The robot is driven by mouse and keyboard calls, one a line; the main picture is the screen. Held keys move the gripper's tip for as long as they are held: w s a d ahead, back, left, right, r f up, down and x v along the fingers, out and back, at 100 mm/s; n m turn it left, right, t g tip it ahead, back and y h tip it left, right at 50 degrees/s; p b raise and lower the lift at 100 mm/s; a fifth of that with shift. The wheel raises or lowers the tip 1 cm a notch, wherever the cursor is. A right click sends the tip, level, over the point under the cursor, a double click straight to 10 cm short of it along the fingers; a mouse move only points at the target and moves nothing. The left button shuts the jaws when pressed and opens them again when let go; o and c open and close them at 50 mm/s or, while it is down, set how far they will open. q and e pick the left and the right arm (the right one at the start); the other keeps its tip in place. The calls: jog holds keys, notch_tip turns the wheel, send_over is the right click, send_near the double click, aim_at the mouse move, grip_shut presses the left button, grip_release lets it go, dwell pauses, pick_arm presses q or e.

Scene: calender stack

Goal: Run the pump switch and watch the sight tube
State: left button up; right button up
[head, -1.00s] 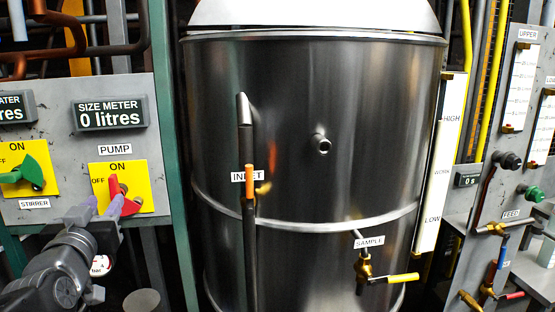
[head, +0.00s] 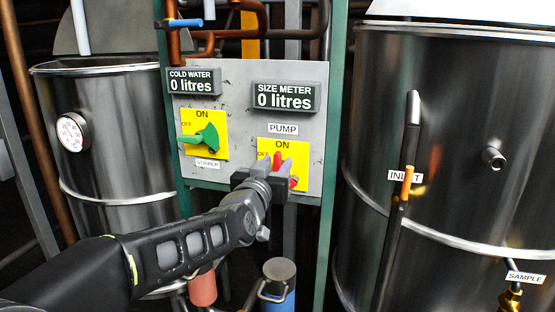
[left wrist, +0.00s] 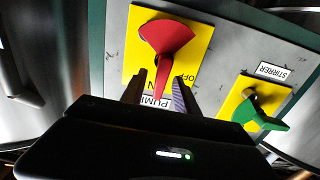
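The pump switch (head: 277,160) has a red handle on a yellow plate under a PUMP label. My left gripper (head: 272,180) is at it in the head view and partly hides it. In the left wrist view the red handle (left wrist: 165,40) has its narrow end between the two fingers of my left gripper (left wrist: 159,93). The fingers are apart, with a visible gap on each side of the handle. The narrow end lies over the ON lettering, beside OFF. The sight tube is outside both current views. My right gripper is not in view.
The green stirrer switch (head: 205,137) sits left of the pump switch, its handle toward OFF. The size meter (head: 285,97) and cold water meter (head: 194,81) both read 0 litres. Steel tanks stand at left (head: 110,120) and right (head: 450,130) of the panel.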

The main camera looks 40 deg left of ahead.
pick_arm(q)
jog(key=shift+w+a, duration=0.25)
jog(key=shift+w, duration=0.4)
grip_shut()
